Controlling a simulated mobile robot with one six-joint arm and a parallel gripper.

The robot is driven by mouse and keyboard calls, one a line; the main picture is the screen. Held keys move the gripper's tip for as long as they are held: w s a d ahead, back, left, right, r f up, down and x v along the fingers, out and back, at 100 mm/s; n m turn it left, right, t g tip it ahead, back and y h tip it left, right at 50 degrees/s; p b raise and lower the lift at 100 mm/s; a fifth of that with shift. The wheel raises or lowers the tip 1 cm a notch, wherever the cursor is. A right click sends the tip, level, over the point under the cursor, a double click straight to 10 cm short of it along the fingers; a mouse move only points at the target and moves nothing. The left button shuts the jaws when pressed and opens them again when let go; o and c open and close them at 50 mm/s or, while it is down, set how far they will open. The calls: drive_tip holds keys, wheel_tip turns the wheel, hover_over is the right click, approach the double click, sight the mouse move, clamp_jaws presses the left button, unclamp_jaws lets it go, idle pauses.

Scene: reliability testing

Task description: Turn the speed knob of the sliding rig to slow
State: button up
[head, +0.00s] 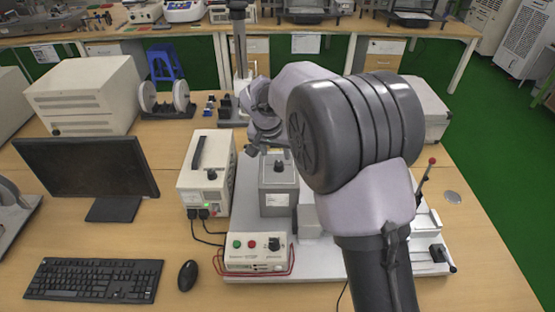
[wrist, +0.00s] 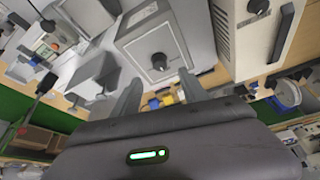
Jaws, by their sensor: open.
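The sliding rig stands on a pale base plate (head: 240,205) in the middle of the table, partly hidden by my arm. A grey box (head: 264,182) on it has a black knob (head: 279,167) on its top. A low control box (head: 243,260) in front carries a green button, a red button and another black knob (head: 275,243). I cannot read which knob is the speed knob. My gripper (wrist: 158,76) is open and empty in the wrist view, its fingers apart, with a grey box's black knob (wrist: 160,61) ahead between the fingertip lines; contact is not visible.
A white power unit (head: 193,182) with a black handle stands left of the grey box. A monitor (head: 87,168), keyboard (head: 95,279) and mouse (head: 187,275) lie further left. A red-tipped lever (head: 431,162) rises at right. Cables run near the control box.

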sight(279, 164)
drive_tip(key=b+x, duration=0.1)
drive_tip(key=x, duration=0.7)
drive_tip(key=shift+w+f, duration=0.15)
drive_tip(key=shift+d, duration=0.1)
drive_tip(key=shift+c, duration=0.4)
clamp_jaws()
